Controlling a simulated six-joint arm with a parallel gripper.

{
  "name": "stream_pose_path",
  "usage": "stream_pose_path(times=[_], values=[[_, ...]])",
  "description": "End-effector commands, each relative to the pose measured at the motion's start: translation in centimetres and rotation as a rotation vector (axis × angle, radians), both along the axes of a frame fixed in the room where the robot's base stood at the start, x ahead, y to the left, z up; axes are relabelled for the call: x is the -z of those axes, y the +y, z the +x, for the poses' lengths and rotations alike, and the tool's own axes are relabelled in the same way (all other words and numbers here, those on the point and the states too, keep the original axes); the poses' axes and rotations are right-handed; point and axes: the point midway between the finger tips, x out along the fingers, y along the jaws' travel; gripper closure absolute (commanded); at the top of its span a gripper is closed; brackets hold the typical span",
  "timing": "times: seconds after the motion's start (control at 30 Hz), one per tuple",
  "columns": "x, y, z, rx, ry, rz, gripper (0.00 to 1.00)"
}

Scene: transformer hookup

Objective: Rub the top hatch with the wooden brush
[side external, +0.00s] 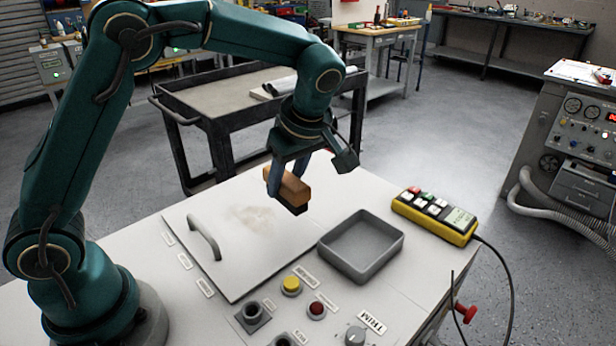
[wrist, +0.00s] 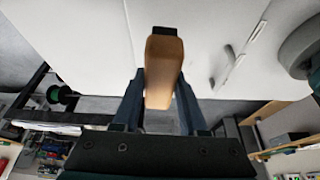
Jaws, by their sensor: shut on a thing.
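The wooden brush (side external: 289,187) is a brown block with dark bristles on its underside. My gripper (side external: 283,176) is shut on it and holds it above the back right part of the hatch, apart from the surface. The wrist view also shows the brush (wrist: 163,70) between the two fingers of my gripper (wrist: 160,85). The top hatch (side external: 215,262) is a pale flat panel with a grey arched handle (side external: 204,238) at its left. A brownish smudge (side external: 252,217) marks the hatch, left of and below the brush.
A grey open tray (side external: 361,268) sits right of the hatch and looks empty. A yellow control box (side external: 435,215) with a cable stands at the right. Buttons, including a yellow one (side external: 291,286), and a knob (side external: 355,336) line the front.

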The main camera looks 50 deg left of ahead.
Motion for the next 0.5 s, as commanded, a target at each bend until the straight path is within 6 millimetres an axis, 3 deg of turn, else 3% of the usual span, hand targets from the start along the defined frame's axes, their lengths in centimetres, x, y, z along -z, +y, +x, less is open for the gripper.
stream_pose_path(times=[0.13, 0.5], values=[[0.3, 1.3, -0.4, -0.063, 0.001, 0.0, 1.0], [3.4, 1.4, -0.4, -0.061, 0.002, 0.0, 1.0]])
